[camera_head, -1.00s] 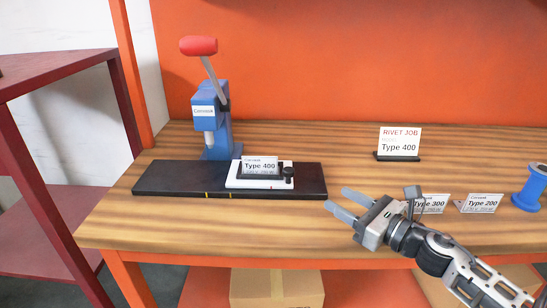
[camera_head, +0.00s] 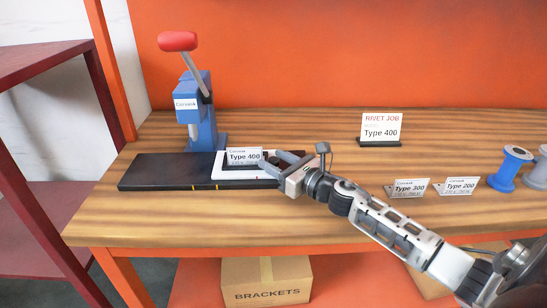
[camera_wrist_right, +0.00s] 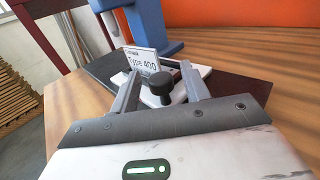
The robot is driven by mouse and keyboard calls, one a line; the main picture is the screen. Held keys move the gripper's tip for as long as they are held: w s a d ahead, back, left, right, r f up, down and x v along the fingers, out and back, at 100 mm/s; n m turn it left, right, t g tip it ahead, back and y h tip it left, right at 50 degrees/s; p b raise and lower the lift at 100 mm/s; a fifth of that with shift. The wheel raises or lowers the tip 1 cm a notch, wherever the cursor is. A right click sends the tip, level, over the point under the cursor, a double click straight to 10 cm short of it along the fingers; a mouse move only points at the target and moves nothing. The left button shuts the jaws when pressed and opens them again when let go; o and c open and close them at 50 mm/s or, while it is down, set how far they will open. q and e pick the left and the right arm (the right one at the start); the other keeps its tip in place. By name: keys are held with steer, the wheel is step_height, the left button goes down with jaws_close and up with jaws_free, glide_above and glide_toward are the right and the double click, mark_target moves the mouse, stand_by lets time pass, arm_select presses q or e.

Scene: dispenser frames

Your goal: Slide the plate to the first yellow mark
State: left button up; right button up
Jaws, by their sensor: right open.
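The white plate (camera_head: 232,176) lies on the black rail (camera_head: 150,172), toward its right part, and carries a "Type 400" card. Yellow marks show on the rail's front edge, one of them near the plate's left end (camera_head: 217,187). My right gripper (camera_head: 272,161) is open at the plate's right end. In the right wrist view its fingers (camera_wrist_right: 162,95) stand on either side of the plate's black knob (camera_wrist_right: 161,82), with gaps visible. In the head view the gripper hides the knob. My left gripper is not in view.
A blue press (camera_head: 198,115) with a red-knobbed lever stands behind the rail. A "Rivet job Type 400" sign (camera_head: 381,128) stands at the back. "Type 300" (camera_head: 409,188) and "Type 200" (camera_head: 457,186) cards and blue spools (camera_head: 508,170) are on the right of the wooden bench (camera_head: 300,125).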

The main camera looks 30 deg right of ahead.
steer(key=shift+w+a, duration=0.1)
steer(key=shift+w, duration=0.45)
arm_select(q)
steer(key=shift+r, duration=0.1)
